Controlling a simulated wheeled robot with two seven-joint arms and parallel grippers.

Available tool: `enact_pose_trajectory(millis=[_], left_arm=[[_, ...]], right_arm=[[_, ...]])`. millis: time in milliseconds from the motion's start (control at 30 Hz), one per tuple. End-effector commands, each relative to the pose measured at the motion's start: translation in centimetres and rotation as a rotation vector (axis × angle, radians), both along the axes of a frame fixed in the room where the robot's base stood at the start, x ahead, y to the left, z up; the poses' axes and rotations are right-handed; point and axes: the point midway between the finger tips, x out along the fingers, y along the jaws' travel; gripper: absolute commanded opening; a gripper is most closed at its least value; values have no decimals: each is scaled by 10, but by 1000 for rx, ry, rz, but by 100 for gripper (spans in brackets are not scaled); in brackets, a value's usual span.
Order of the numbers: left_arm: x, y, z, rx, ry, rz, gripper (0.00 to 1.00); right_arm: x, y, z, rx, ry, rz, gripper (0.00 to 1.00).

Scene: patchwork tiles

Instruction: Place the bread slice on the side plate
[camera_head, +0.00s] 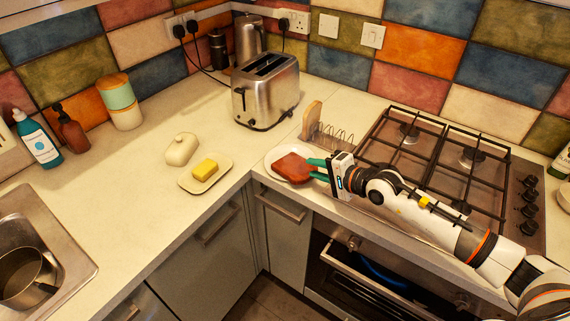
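The reddish-brown bread slice (291,168) is on or just over the white side plate (270,159) at the counter's inner corner, left of the hob. The slice covers most of the plate's middle. My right gripper (317,168) comes in from the right, with its green fingertips at the slice's right edge. The fingers show a gap between them and look open. Whether they touch the slice is hard to see. My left gripper is not in view.
A toast rack (330,137) stands just behind the plate, and the toaster (266,91) behind it to the left. A butter dish (206,174) and its lid (182,149) lie left. The gas hob (440,160) is under my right arm. The counter's front edge is close.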

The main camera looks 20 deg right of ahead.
Motion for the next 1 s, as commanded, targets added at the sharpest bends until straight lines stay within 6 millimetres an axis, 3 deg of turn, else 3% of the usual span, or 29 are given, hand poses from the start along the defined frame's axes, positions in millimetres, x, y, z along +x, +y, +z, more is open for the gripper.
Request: enact_pose_trajectory(millis=[233, 600, 900, 1000], left_arm=[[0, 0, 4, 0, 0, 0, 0], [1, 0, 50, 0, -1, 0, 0], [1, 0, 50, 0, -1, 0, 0], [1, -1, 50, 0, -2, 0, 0]], right_arm=[[-1, -1, 4, 0, 0, 0, 29], [-22, -12, 66, -1, 0, 0, 29], [-25, -13, 70, 2, 1, 0, 29], [-28, -4, 73, 74, 4, -1, 29]])
